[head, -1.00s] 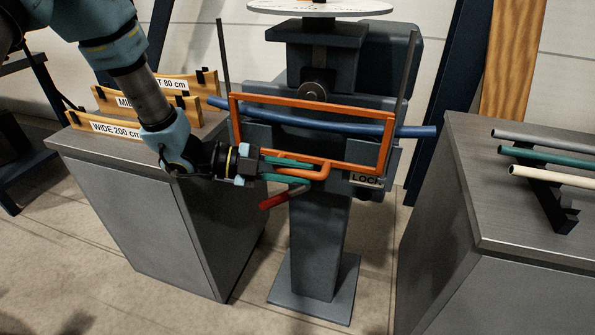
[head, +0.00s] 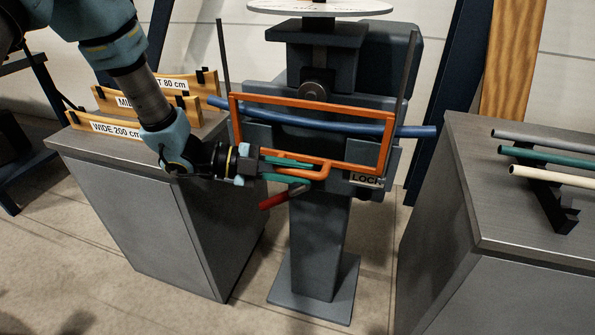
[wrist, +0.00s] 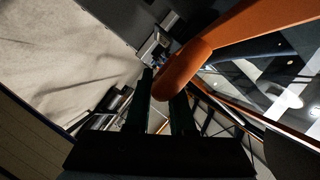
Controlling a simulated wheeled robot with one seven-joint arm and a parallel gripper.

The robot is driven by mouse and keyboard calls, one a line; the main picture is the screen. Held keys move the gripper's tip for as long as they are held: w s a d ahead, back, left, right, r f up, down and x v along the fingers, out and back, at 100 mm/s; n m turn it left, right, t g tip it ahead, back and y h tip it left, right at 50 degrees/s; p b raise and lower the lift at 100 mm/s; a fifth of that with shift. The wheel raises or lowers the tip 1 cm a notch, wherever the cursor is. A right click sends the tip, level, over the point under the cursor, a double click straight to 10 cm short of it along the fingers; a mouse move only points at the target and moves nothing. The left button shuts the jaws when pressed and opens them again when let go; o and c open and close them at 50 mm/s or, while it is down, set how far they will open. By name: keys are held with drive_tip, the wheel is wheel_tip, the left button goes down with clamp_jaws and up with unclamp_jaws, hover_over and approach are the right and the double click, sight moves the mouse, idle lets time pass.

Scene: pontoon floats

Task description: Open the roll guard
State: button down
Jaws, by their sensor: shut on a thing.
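The roll guard is an orange rectangular frame (head: 313,107) across the front of the grey machine, in front of a blue tube (head: 410,131). In the wrist view my fingers (wrist: 163,92) lie on either side of the handle's end; the exact contact is partly hidden.
A red-tipped lever (head: 274,200) is just below my gripper, and a LOCK label (head: 366,180) is at the right. A grey cabinet (head: 140,215) with labelled wooden templates stands left. A bench (head: 470,190) with several tubes stands right. Dark upright rods flank the guard.

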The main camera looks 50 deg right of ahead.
sight(296, 128)
idle(0.3)
wheel_tip(296, 128, up, 10)
drive_tip(key=p, duration=0.3)
drive_tip(key=shift+p, duration=0.4)
drive_tip(key=c, duration=0.8)
unclamp_jaws()
drive_tip(key=shift+o, duration=0.2)
drive_tip(key=shift+w, duration=0.1)
drive_tip(key=b+v, duration=0.3)
drive_tip(key=v, duration=0.7)
drive_tip(key=shift+w+a+b, duration=0.25)
drive_tip(key=shift+a+b, duration=0.1)
